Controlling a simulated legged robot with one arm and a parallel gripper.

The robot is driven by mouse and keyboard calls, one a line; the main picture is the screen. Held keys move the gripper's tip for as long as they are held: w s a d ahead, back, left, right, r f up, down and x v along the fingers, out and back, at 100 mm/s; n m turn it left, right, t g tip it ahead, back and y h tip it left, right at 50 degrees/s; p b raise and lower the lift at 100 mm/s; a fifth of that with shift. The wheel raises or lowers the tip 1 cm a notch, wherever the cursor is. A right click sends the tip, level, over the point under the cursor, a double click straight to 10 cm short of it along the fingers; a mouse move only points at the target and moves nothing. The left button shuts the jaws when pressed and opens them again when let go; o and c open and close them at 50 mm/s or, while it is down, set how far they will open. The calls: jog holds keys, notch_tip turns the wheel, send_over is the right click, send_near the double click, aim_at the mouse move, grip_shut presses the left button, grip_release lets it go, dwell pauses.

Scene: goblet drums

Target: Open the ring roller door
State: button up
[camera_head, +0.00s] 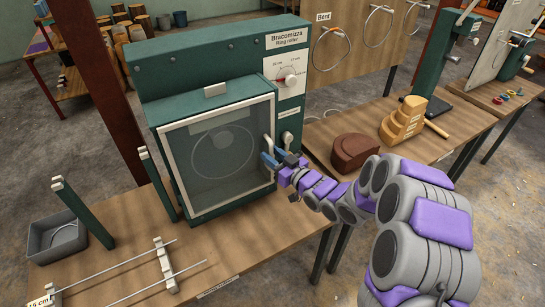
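The ring roller (215,55) is a dark green machine on the wooden table, labelled "Bracomizza Ring roller". Its door (185,155) has a pale frame and a clear pane, with a ring shape visible behind it. The door appears closed. A small pale upright handle (267,144) is at the door's right edge. My gripper (271,157) reaches in from the right, its blue fingers right by this handle. The fingers look apart. I cannot tell whether they touch the handle or stand around it.
A dial panel (287,75) is above right of the door. Green posts (80,210) and a grey bin (57,236) stand left. Metal rods (130,270) lie on a rack in front. A brown block (355,150) and stacked wooden forms (402,120) sit on the table to the right.

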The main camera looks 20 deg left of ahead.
jog(key=shift+a, duration=0.25)
jog(key=shift+a, duration=0.1)
jog(key=shift+c, duration=0.2)
jog(key=shift+a+f, duration=0.1)
jog(key=shift+a, duration=0.05)
jog(key=shift+c, duration=0.7)
grip_shut()
